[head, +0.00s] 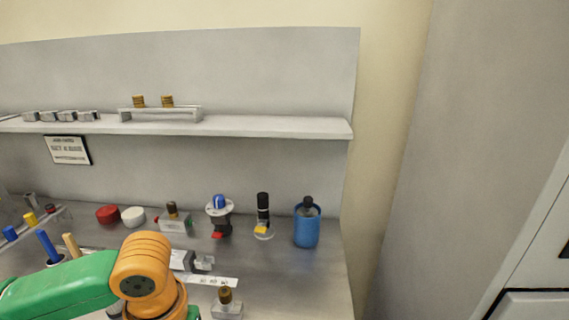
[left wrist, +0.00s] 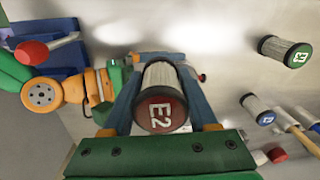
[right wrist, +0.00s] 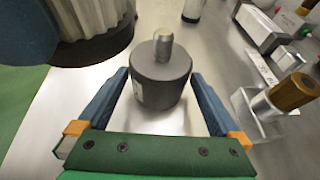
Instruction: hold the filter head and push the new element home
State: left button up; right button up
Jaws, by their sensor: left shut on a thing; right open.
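My left gripper (left wrist: 160,74) is shut on a pleated white filter element (left wrist: 158,108) with a red end cap marked E2. Part of a ribbed, dark-capped cylinder, seemingly this element, shows large at the upper left of the right wrist view (right wrist: 92,18). A dark grey cylinder with a metal stub on top, seemingly the filter head (right wrist: 160,80), stands upright between the fingers of my right gripper (right wrist: 158,76). That gripper is open, with a visible gap beside each finger. The held element is up and left of the stub, apart from it. The head view shows neither gripper clearly.
Other elements, one marked E3 (left wrist: 285,52) and one blue-marked (left wrist: 257,108), lie to the right in the left wrist view. A brass-knobbed clear block (right wrist: 290,94) is right of the filter head. A blue canister (head: 307,226) stands near the bench's right end, below a shelf (head: 250,125).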

pick_arm(q)
jog(key=shift+s+d, duration=0.1)
jog(key=shift+d, duration=0.1)
pick_arm(e)
jog(key=shift+s+d+r, duration=0.1)
jog(key=shift+d, duration=0.05)
pick_arm(q)
jog(key=shift+a+r, duration=0.2)
jog(key=shift+a, duration=0.2)
pick_arm(e)
jog(key=shift+a, duration=0.35)
pick_arm(q)
jog(key=shift+d+r+p, duration=0.2)
jog(key=shift+r+p, duration=0.1)
jog(key=shift+p, duration=0.15)
pick_arm(e)
jog(key=shift+d, duration=0.15)
pick_arm(q)
jog(key=shift+a+f, duration=0.1)
pick_arm(e)
jog(key=c, duration=1.1)
jog(key=shift+f, duration=0.4)
pick_arm(q)
jog(key=w+a+r+n, duration=0.3)
jog(key=w+a, duration=0.1)
jog(key=w, duration=0.1)
jog(key=shift+r+n+h, duration=0.3)
jog(key=shift+n, duration=0.1)
